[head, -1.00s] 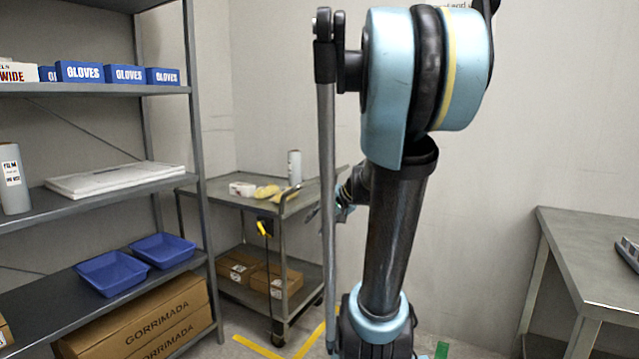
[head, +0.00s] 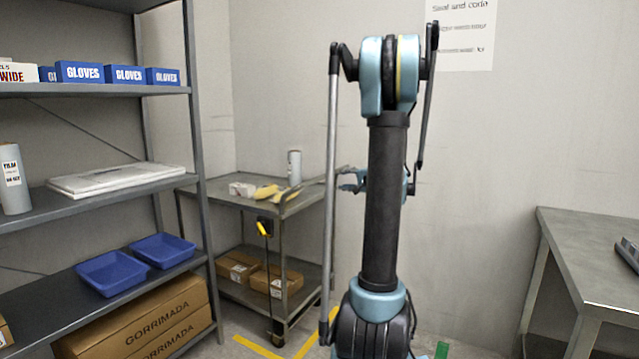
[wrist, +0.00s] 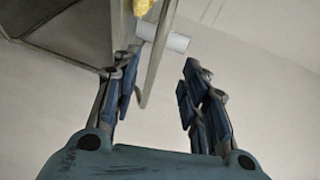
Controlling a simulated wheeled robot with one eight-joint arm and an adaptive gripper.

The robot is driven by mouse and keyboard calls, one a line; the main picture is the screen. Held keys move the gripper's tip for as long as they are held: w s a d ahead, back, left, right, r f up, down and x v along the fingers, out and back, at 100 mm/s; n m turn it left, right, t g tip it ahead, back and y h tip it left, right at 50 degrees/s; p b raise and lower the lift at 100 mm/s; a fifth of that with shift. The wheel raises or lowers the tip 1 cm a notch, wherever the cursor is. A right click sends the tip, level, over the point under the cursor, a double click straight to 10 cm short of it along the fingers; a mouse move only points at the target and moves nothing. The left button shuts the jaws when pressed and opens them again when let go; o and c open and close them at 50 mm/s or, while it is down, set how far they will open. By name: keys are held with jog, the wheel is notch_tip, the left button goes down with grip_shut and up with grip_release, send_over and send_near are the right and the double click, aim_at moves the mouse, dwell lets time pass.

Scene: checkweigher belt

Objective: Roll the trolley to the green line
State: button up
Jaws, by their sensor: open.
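The trolley (head: 222,199) is a grey metal cart with two shelves, standing beside the shelving in the head view. Its top holds a white box, yellow items and a pale cylinder (head: 294,167); brown boxes lie on its lower shelf. A green mark (head: 442,350) shows on the floor at the bottom edge, partly hidden by my arm. My gripper (head: 350,181) is open and empty at the trolley's right end. In the wrist view, a curved grey bar (wrist: 157,62) of the trolley appears between the open fingers (wrist: 156,88); whether it lies within their reach I cannot tell.
Grey shelving (head: 95,208) with blue trays, glove boxes and cartons stands at the left. A grey table (head: 590,240) stands at the right. Yellow floor lines (head: 257,347) run near the trolley's wheels. The wall between trolley and table is bare apart from a sign (head: 460,30).

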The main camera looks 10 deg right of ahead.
aim_at(321, 179)
jog(key=x, duration=1.7)
jog(key=shift+w+a+f, duration=0.1)
jog(key=shift+w, duration=0.05)
grip_shut()
